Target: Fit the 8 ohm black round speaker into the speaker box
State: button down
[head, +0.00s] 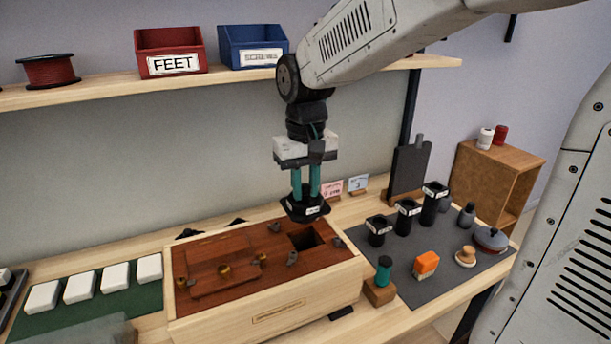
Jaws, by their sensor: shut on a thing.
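My gripper (306,190) points straight down with teal fingers. It is shut on a black round speaker (303,209), which has a small pale label on its side. The label is too small to read. I hold the speaker above the speaker box (262,318), a pale wooden box with a reddish-brown top. A dark square opening (305,239) shows in the right part of the top, below the speaker. Several grey and brass fittings stand on the top.
A grey mat (400,287) on the right holds several black cylinders, an orange block (426,263) and a lidded grey pot (491,238). Several white blocks (115,274) lie on a green mat at left. A shelf (100,93) with a red FEET bin (170,50) and a blue bin (250,46) runs behind.

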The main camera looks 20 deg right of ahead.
jog(key=shift+f, duration=2.2)
jog(key=shift+s+f, duration=0.15)
jog(key=shift+f, duration=1.9)
dwell(1.8)
jog(key=c, duration=1.1)
grip_release()
jog(key=shift+c, duration=0.2)
jog(key=shift+r, duration=0.1)
notch_tip(320, 180, up, 8)
jog(key=shift+f, duration=0.15)
jog(key=s+d+r, duration=0.1)
jog(key=s, duration=1)
jog(key=s+d+t, duration=0.1)
jog(key=s+d, duration=0.1)
jog(key=s, duration=0.8)
jog(key=shift+s+d+r, duration=0.15)
jog(key=shift+s+r, duration=0.2)
jog(key=shift+s, duration=0.05)
